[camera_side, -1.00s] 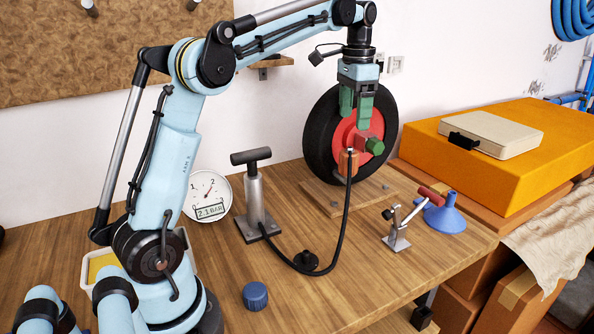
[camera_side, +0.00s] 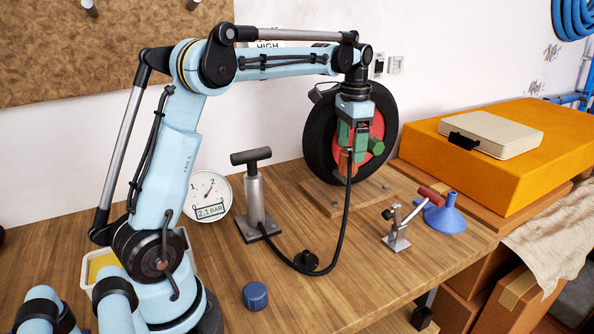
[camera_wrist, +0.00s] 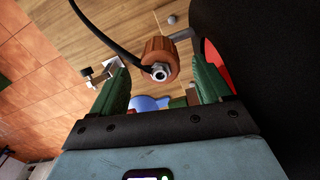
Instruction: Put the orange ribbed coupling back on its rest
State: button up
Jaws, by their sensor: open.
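The orange ribbed coupling (camera_side: 345,163) is at the end of the black hose, in front of the red wheel hub. In the wrist view the coupling (camera_wrist: 158,56) shows its metal end between my two green fingers. My gripper (camera_side: 351,149) points down over it, open, with a finger to each side; the wrist view shows gaps between coupling and fingers (camera_wrist: 162,80). Fingers partly cover the coupling in the side view. A small black round piece (camera_side: 306,260) stands on the table beside the hose; I cannot tell whether it is the rest.
The black tyre (camera_side: 320,135) stands close behind my gripper, with a green knob (camera_side: 376,147) to the right. A hand pump (camera_side: 255,200) and gauge (camera_side: 208,196) stand left. A clamp stand (camera_side: 397,235) and blue funnel (camera_side: 446,215) are right. A blue cap (camera_side: 255,296) lies in front.

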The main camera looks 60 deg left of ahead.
aim_at(350, 151)
jog(key=shift+f, duration=2.15)
jog(key=c, duration=1.2)
jog(key=shift+c, duration=0.2)
jog(key=shift+r, duration=0.1)
jog(key=shift+r, duration=0.55)
jog(key=r, duration=0.3)
jog(key=shift+s+d+r, duration=0.1)
jog(key=shift+d+r, duration=0.05)
jog(key=shift+d, duration=0.2)
jog(key=s+d+r, duration=0.2)
jog(key=d+r, duration=0.4)
jog(key=d, duration=0.4)
jog(key=shift+s+d+r, duration=0.2)
jog(key=shift+d, duration=0.15)
